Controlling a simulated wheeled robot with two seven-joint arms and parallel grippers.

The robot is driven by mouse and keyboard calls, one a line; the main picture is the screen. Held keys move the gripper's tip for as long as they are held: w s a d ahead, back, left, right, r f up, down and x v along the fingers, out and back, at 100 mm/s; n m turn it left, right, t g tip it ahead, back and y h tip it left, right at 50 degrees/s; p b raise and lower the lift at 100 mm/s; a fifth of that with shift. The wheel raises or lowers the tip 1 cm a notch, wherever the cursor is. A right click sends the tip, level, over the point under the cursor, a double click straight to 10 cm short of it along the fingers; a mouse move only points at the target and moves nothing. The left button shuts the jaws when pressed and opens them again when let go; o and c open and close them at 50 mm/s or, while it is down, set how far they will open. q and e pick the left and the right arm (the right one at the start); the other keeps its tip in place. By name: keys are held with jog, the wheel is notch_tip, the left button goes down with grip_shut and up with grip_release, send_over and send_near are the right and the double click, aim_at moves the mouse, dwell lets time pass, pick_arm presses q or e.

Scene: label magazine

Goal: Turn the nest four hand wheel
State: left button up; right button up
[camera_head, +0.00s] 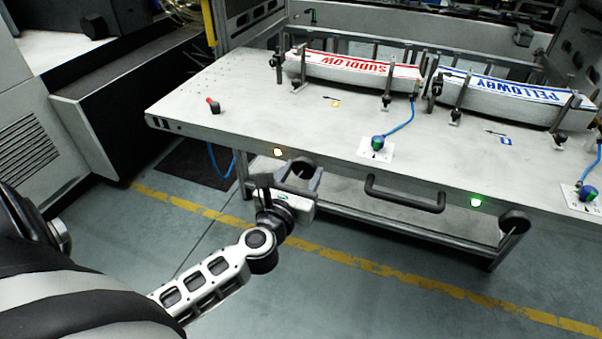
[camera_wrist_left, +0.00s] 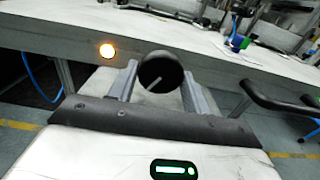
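A black round hand wheel (camera_wrist_left: 161,72) with a pale pointer line sits on the table's front edge. It also shows in the head view (camera_head: 302,167), partly hidden by my left gripper. My left gripper (camera_head: 303,180) is at this wheel. In the left wrist view its two grey fingers (camera_wrist_left: 161,88) stand apart, one on each side of the wheel; a small gap seems to show at the left, and contact at the right cannot be told. A second black hand wheel (camera_head: 514,220) is on the front edge further right. No nest number is readable. My right gripper is out of view.
An amber lamp (camera_head: 278,152) and a green lamp (camera_head: 475,202) are lit on the front edge. A black handle (camera_head: 404,198) juts out right of my gripper.

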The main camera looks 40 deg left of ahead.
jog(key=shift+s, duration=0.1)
pick_arm(q)
jog(key=shift+r+m+p, duration=0.15)
jog(key=shift+m+p, duration=0.55)
jog(key=shift+p, duration=0.05)
jog(key=shift+m+p, duration=0.6)
jog(key=shift+m, duration=0.2)
jog(key=m+p, duration=0.2)
jog(key=m, duration=0.2)
jog(key=shift+a+m+p, duration=0.1)
jog(key=shift+m+p, duration=0.2)
jog(key=shift+p, duration=0.1)
jog(key=m+p, duration=0.3)
jog(key=m, duration=0.2)
jog(key=shift+r, duration=0.1)
jog(key=m+p, duration=0.1)
jog(key=m, duration=0.2)
jog(key=shift+m+p, duration=0.45)
jog(key=shift+m, duration=0.45)
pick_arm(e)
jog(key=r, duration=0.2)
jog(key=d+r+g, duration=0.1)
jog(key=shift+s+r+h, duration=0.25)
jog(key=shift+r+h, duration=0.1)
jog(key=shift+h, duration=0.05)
pick_arm(q)
jog(key=shift+m, duration=0.3)
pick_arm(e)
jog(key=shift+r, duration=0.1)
